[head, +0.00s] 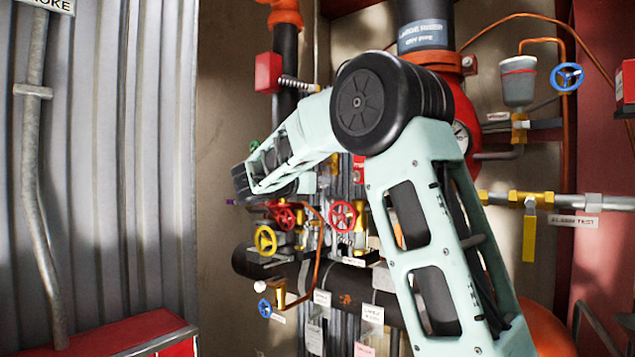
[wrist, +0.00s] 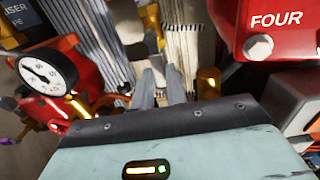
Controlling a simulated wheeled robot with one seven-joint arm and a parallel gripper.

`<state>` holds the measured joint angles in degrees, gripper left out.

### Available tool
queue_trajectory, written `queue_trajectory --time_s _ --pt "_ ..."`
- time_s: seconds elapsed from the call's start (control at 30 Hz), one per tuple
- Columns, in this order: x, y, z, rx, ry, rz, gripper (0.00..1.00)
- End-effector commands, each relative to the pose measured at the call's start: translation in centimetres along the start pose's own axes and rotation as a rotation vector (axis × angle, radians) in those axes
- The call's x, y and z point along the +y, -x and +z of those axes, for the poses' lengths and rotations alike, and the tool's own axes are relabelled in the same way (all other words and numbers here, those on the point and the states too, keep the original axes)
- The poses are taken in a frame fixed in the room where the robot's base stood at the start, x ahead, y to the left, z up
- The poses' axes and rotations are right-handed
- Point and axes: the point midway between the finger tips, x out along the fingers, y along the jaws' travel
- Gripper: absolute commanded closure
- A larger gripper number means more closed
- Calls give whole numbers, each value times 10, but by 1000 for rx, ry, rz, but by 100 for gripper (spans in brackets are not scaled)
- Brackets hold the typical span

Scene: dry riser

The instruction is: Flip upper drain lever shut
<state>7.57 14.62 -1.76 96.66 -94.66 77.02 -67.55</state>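In the wrist view my gripper (wrist: 161,84) points away from the camera. Its two grey fingers are apart, with nothing seen between them. A yellow lever-like part (wrist: 208,82) is just right of the fingers, and another yellow part (wrist: 151,22) is beyond them, higher up. I cannot tell which of these, if either, is the upper drain lever. In the head view my arm covers much of the pipework and the gripper itself is not clearly seen. A small purple handle (head: 231,202) shows at the left of the valve cluster, below my wrist.
A pressure gauge (wrist: 46,73) is left of the fingers, and a red box marked FOUR (wrist: 270,25) is at upper right. Red (head: 343,215), yellow (head: 265,240) and blue (head: 264,308) handwheels crowd the pipes. A yellow lever (head: 530,238) hangs by the ALARM TEST label.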

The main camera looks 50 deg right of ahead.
Motion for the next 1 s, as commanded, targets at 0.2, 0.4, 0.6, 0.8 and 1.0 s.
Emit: queue_trajectory --time_s 0.2,0.4,0.6,0.8,1.0 --pt "0 0 0 0 -8 0 100" --pt "3 1 -2 -1 -66 1 100" --pt "9 1 -4 -2 -197 1 100" --pt "16 1 -3 -2 -380 3 100" --pt "23 1 2 -2 -569 2 100"
